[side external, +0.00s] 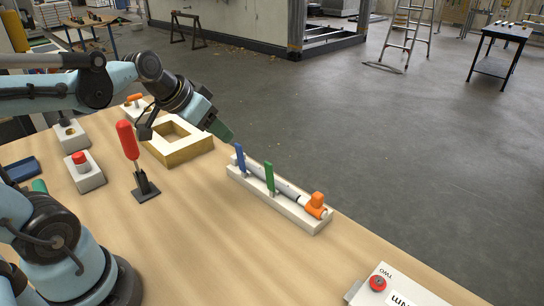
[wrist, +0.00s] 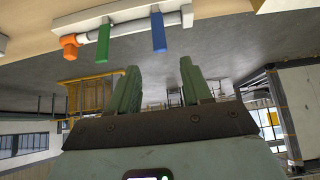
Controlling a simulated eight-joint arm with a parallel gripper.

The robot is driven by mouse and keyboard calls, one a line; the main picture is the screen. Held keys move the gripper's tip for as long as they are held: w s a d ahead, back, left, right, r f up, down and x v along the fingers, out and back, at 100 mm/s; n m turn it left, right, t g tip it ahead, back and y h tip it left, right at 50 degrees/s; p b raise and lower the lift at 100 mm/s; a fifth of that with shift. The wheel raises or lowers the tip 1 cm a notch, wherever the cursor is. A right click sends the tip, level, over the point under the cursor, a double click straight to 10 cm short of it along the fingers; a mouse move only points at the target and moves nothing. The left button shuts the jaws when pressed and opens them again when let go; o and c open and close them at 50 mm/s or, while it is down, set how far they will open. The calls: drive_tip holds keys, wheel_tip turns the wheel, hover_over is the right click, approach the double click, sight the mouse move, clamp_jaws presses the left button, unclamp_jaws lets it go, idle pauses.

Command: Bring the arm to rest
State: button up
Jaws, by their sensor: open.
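My gripper (side external: 219,130) is raised above the wooden table, near the table's far edge. In the wrist view its two green fingers (wrist: 164,88) stand apart with nothing between them. In the side view the fingers overlap each other, above and to the left of a pale fixture. My arm reaches in from the left.
The pale fixture (side external: 236,172) holds a pipe with blue and green levers and an orange end (side external: 315,205). A wooden frame (side external: 190,154), a red-handled clamp (side external: 127,140) and red-button boxes stand on the table (side external: 220,250). The table's front middle is clear.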

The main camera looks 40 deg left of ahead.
idle(0.3)
drive_tip(key=s+d+f, duration=0.3)
drive_tip(key=s+d, duration=0.1)
drive_tip(key=d, duration=0.2)
drive_tip(key=shift+s+f, duration=0.2)
